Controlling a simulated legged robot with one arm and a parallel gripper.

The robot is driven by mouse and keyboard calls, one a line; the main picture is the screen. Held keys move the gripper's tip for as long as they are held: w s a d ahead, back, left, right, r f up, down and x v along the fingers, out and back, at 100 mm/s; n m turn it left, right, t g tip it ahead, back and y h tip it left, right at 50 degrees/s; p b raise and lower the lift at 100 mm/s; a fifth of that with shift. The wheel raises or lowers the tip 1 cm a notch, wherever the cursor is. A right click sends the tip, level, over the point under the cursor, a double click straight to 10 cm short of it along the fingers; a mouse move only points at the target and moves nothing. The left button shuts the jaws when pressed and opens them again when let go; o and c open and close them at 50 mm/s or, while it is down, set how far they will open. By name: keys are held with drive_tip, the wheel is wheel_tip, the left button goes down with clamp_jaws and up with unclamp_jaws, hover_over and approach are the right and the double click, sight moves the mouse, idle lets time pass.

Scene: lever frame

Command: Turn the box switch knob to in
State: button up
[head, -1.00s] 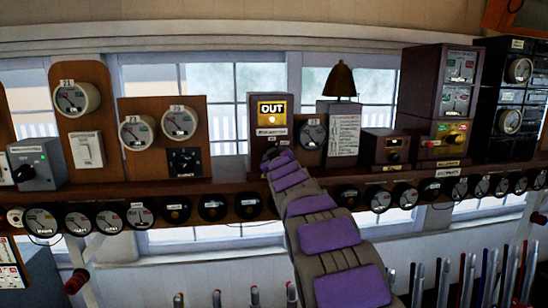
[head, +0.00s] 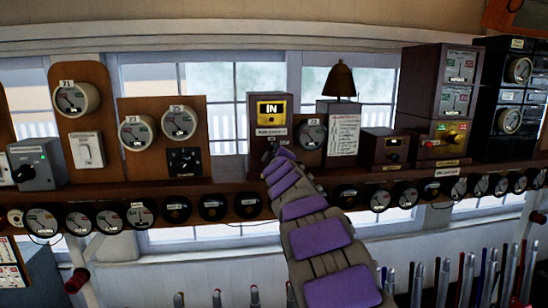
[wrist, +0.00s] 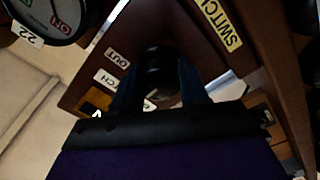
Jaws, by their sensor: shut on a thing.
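The box switch (head: 268,108) is a brown wooden box on the shelf, with a yellow window that reads IN in the head view. My gripper (head: 270,153) is at the low front of this box, at the end of my purple-padded arm. In the wrist view the box front (wrist: 180,35) fills the middle, with a yellow SWITCH label and a white OUT label. My gripper (wrist: 155,95) is shut on the dark knob (wrist: 153,62) there. The fingers and the dark picture hide part of the knob.
A round dial (head: 311,132) stands close to the right of the box; a dial (wrist: 45,15) shows close by in the wrist view. A bell (head: 340,78) and a brown box (head: 384,146) stand further right. Several lever tops (head: 490,275) rise at the lower right.

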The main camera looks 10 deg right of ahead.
drive_tip(key=shift+f, duration=0.15)
drive_tip(key=o, duration=1.1)
drive_tip(key=shift+a, duration=0.1)
drive_tip(key=shift+c, duration=0.2)
drive_tip(key=s+b, duration=0.2)
drive_tip(key=s, duration=1.5)
drive_tip(key=shift+s+b, duration=0.15)
drive_tip(key=shift+b, duration=0.2)
drive_tip(key=shift+a, duration=0.1)
